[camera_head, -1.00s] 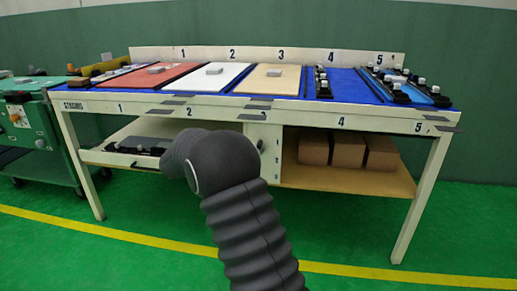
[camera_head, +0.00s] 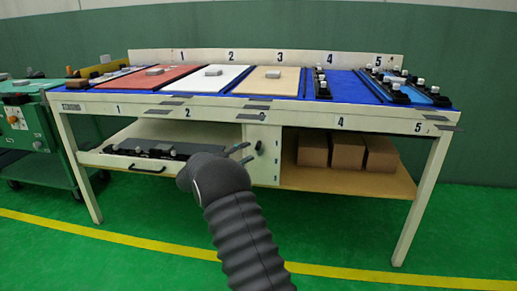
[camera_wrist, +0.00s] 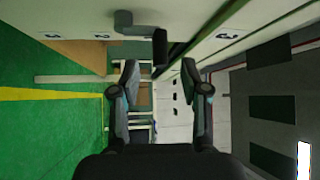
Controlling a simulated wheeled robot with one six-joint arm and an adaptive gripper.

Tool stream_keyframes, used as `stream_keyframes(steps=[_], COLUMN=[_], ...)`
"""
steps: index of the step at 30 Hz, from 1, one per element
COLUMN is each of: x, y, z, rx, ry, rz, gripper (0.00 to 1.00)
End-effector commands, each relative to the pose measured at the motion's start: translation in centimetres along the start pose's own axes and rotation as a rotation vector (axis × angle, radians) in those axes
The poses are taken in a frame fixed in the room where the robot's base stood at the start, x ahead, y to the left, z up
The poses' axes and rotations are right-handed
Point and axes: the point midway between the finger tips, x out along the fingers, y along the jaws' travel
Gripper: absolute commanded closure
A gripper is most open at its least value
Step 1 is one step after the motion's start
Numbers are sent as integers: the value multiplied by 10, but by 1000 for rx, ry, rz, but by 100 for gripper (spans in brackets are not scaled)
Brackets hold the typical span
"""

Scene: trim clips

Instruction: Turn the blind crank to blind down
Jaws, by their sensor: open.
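The crank (camera_head: 258,146) is a small dark handle on the cream panel (camera_head: 264,170) under the bench top, right of the open drawer. In the wrist view the crank (camera_wrist: 138,30) shows larger at the top, a grey arm with a dark grip. My gripper (camera_head: 243,153) is just left of the crank in the head view, its fingers pointing toward the panel. In the wrist view my gripper (camera_wrist: 160,80) is open and empty, and the dark grip lies just beyond the gap between the fingertips. I cannot make out a blind in either view.
An open drawer (camera_head: 110,160) with dark items sits left of the panel. Brown boxes (camera_head: 347,152) stand on the lower shelf to the right. The bench top (camera_head: 340,85) carries numbered boards and clips. A green cart (camera_head: 38,125) stands at left. The floor in front is clear.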

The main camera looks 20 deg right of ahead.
Motion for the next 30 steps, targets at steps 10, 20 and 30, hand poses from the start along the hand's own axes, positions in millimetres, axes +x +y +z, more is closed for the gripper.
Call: stream_keyframes(steps=[10, 20, 30], x=[51, 60, 59], y=[0, 0, 0], z=[0, 0, 0], rx=[1, 1, 1], ry=[1, 0, 0], rz=[1, 1, 1], gripper=[55, 55, 100])
